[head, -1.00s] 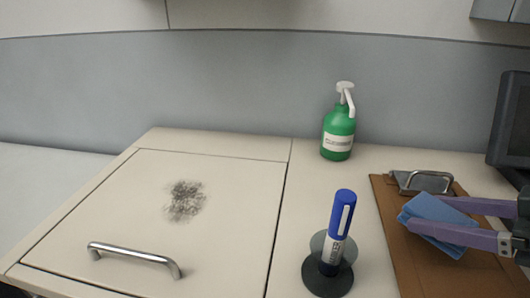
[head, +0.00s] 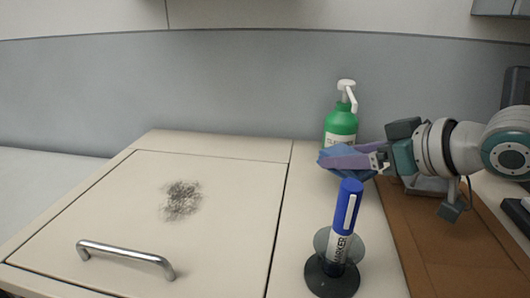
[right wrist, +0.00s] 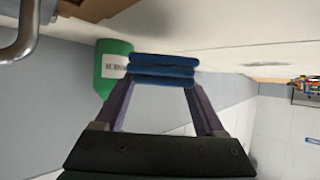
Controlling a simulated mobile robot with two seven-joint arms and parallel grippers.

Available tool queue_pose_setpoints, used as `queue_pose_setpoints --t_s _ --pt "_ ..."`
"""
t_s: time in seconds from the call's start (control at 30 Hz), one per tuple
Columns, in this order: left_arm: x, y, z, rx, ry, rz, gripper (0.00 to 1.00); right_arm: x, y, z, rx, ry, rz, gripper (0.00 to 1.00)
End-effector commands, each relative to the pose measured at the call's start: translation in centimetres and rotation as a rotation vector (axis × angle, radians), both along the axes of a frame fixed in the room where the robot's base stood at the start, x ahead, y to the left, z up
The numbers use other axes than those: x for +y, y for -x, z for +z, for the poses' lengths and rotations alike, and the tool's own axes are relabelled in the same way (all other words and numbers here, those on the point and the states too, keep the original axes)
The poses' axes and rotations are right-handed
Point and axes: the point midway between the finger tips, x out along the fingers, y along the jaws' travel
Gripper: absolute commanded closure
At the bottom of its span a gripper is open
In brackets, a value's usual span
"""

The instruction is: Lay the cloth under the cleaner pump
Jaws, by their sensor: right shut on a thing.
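The cleaner pump (head: 341,118) is a green bottle with a white pump head. It stands upright at the back of the counter, right of the hatch, its lower part hidden behind the cloth. It also shows in the right wrist view (right wrist: 107,68). My right gripper (head: 340,160) is shut on the folded blue cloth (head: 328,156) and holds it in front of the bottle. In the right wrist view the cloth (right wrist: 163,70) spans between the fingertips, beside the bottle. I cannot tell whether they touch. My left gripper is not in view.
A blue marker (head: 345,215) stands in a dark round holder (head: 331,276) in front of the cloth. A brown clipboard (head: 440,255) lies at right under my right arm. A closed hatch (head: 110,195) with a metal handle (head: 125,255) and a dark smudge (head: 181,200) fills the left.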

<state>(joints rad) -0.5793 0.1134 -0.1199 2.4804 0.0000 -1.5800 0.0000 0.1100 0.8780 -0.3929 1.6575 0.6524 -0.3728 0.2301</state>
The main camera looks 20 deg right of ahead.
Motion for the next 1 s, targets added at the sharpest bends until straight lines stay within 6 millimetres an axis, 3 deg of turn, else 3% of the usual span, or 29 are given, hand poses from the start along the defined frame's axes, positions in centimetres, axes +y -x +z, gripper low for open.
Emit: queue_pose_setpoints --t_s 0.07,0.3,0.67,0.7,0.93,1.0 --pt "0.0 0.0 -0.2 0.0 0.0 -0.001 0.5 0.2 -0.8 0.1 -0.003 -0.001 0.0 0.91" --pt "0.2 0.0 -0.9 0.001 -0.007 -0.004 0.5 0.2 -0.9 -3.3 0.0 -0.001 0.0 0.91" --pt "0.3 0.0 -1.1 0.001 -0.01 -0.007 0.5 0.2 -0.8 -3.8 -0.001 0.001 0.0 0.91" --pt "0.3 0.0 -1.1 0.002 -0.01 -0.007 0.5 0.2 -0.8 -3.8 0.0 0.001 0.0 0.27" --pt "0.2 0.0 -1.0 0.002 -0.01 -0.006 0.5 0.2 -0.8 -3.7 0.0 0.001 0.0 0.02" --pt "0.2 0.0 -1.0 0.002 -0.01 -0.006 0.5 0.2 -0.8 -3.7 0.0 0.001 0.0 0.0"
